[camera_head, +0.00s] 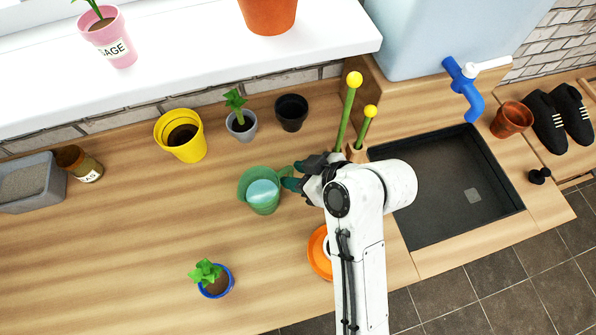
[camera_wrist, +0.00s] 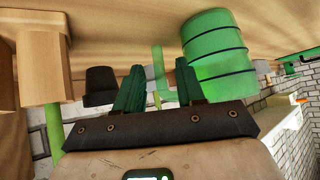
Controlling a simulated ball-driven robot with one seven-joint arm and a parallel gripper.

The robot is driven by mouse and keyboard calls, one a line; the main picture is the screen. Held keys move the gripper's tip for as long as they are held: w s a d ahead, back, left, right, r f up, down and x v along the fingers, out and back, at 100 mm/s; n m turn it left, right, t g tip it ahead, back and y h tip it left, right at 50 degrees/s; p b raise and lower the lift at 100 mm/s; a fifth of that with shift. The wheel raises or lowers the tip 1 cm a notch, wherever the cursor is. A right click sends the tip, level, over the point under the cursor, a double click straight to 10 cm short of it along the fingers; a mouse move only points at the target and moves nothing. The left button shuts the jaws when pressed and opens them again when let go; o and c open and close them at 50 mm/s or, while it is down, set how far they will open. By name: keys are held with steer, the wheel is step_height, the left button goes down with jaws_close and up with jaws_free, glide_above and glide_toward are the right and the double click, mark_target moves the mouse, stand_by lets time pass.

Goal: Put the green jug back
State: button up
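The green jug (camera_head: 262,196) stands upright on the wooden worktop, with a pale blue surface showing inside it and its handle toward my gripper. My gripper (camera_head: 292,178) is just right of the jug, at the handle side. In the wrist view the jug (camera_wrist: 218,55) shows at upper right as a green body with dark bands. My two dark green fingers are apart there, and a thin light green upright piece, apparently the handle (camera_wrist: 158,62), shows between them. I cannot tell whether either finger touches it.
A yellow pot (camera_head: 181,136), a grey plant pot (camera_head: 242,126) and a black pot (camera_head: 291,112) stand behind. Yellow-tipped green sticks (camera_head: 346,110) rise behind my wrist. An orange saucer (camera_head: 318,255) is partly hidden by my arm. A dark sink (camera_head: 450,190) lies right. The worktop left is mostly clear.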

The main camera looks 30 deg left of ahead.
steer(key=b+v, duration=0.1)
steer(key=v, duration=1.1)
steer(key=d+f+m+t+h, duration=0.1)
steer(key=d+f+m, duration=0.1)
steer(key=d, duration=0.2)
steer(key=w+d+f+m+t, duration=0.1)
steer(key=d+f+m, duration=0.1)
steer(key=d+m, duration=0.1)
steer(key=d+f+m+t+h, duration=0.1)
steer(key=d+f+m, duration=0.1)
steer(key=d, duration=0.3)
steer(key=shift+w+d+f+m+t+h, duration=0.2)
steer(key=shift+w+d+m+t+h, duration=0.1)
steer(key=shift+w+d, duration=0.1)
steer(key=s+d+f+m+h, duration=0.2)
steer(key=d+m, duration=0.1)
steer(key=d, duration=0.4)
steer(key=s+d+f+m+t+h, duration=0.1)
steer(key=s+d+m+h, duration=0.2)
steer(key=d, duration=0.4)
steer(key=s+d+f+m+h, duration=0.2)
steer(key=d+m, duration=0.1)
steer(key=d, duration=0.4)
steer(key=s+f+m+g, duration=0.1)
steer(key=s+f+g, duration=0.2)
steer(key=s, duration=0.6)
step_height(320, 180, down, 2)
steer(key=shift+d+f, duration=0.2)
steer(key=shift+d, duration=0.2)
